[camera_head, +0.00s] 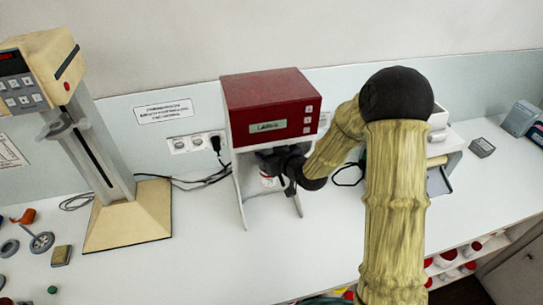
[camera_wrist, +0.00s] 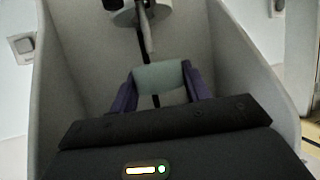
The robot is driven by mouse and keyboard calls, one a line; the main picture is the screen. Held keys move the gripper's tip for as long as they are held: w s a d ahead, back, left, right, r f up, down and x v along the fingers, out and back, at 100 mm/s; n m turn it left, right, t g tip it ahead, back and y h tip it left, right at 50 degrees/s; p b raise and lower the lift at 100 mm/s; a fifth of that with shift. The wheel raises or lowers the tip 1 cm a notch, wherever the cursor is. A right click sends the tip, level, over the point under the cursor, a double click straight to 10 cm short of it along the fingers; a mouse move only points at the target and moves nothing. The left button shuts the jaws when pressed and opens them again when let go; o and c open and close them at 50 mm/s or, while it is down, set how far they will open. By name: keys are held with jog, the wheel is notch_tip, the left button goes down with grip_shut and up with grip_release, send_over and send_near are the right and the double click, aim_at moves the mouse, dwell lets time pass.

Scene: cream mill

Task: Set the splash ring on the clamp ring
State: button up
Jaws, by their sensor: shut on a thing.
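My gripper (camera_head: 287,172) reaches into the open front of the red-topped mill (camera_head: 268,105). In the wrist view my gripper (camera_wrist: 160,88) has its two dark purple fingers shut on a pale grey-green piece, which I take for the splash ring (camera_wrist: 160,75); only its near face shows. Beyond it at the top is a light round part with a shaft (camera_wrist: 147,32) in front of it. I cannot tell whether that part is the clamp ring. In the head view a small white and red thing (camera_head: 268,181) shows beside my gripper, partly hidden by it.
The mill's side walls (camera_wrist: 237,65) stand close on both sides of my gripper. A cream stand with a keypad head (camera_head: 45,75) is at left, with small loose parts near it. A white device (camera_head: 437,150) stands behind my arm.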

jog(key=shift+w+a, duration=0.2)
jog(key=shift+w, duration=0.45)
jog(key=shift+f, duration=0.1)
jog(key=shift+f+b, duration=0.6)
jog(key=shift+b, duration=0.1)
jog(key=shift+f, duration=0.25)
jog(key=shift+f+b, duration=0.6)
jog(key=shift+b, duration=0.3)
jog(key=shift+f+b, duration=0.8)
jog(key=shift+b, duration=0.35)
dwell(0.7)
dwell(0.4)
